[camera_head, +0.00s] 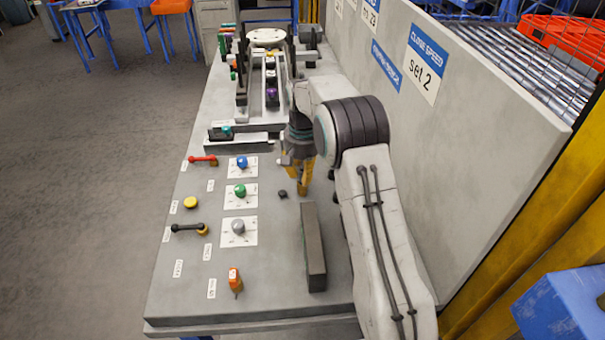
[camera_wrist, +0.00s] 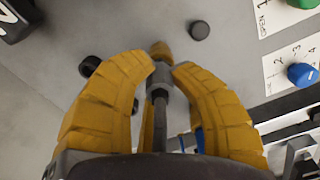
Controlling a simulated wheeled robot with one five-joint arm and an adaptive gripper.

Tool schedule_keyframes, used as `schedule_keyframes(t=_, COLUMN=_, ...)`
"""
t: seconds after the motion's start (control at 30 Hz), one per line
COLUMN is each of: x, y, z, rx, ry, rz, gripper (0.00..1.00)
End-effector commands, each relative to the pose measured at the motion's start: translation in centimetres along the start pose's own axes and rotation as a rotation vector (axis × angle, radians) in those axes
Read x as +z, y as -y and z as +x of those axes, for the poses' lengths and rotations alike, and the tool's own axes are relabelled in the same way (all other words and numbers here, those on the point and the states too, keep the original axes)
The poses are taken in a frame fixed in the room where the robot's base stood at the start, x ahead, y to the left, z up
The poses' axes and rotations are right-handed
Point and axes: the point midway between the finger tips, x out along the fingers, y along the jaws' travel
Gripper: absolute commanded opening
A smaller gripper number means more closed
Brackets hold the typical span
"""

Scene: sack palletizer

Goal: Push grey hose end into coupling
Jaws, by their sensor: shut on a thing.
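My gripper (camera_head: 303,190) points down over the bench, right of the dials. In the wrist view its yellow fingers (camera_wrist: 160,68) are closed around a grey hose end (camera_wrist: 160,76) with a tan tip, and a dark stem runs back from it between the fingers. In the camera_head view the fingers hide the hose end. A short dark round fitting (camera_wrist: 199,30) stands just beyond the fingertips, apart from the tip; it also shows in the camera_head view (camera_head: 283,193). Another dark round fitting (camera_wrist: 90,67) is left of the fingers. I cannot tell which is the coupling.
A long dark block (camera_head: 313,247) lies on the bench nearer the camera. Blue (camera_head: 242,162), green (camera_head: 240,190) and grey (camera_head: 238,227) dials stand to the left. A tall grey panel (camera_head: 450,130) rises along the right side. A track fixture (camera_head: 271,85) stands farther back.

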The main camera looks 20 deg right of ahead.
Motion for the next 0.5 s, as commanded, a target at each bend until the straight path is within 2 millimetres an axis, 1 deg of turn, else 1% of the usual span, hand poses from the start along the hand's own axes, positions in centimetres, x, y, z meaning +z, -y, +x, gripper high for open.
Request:
schedule_keyframes(t=0.03, x=0.36, y=-0.16, z=0.69, rx=0.007, ry=0.016, rz=0.0, gripper=0.0)
schedule_keyframes(t=0.47, x=0.36, y=-0.16, z=0.75, rx=0.007, ry=0.016, rz=0.0, gripper=0.0)
schedule_keyframes(t=0.5, x=0.36, y=-0.16, z=0.75, rx=0.007, ry=0.016, rz=0.0, gripper=0.25)
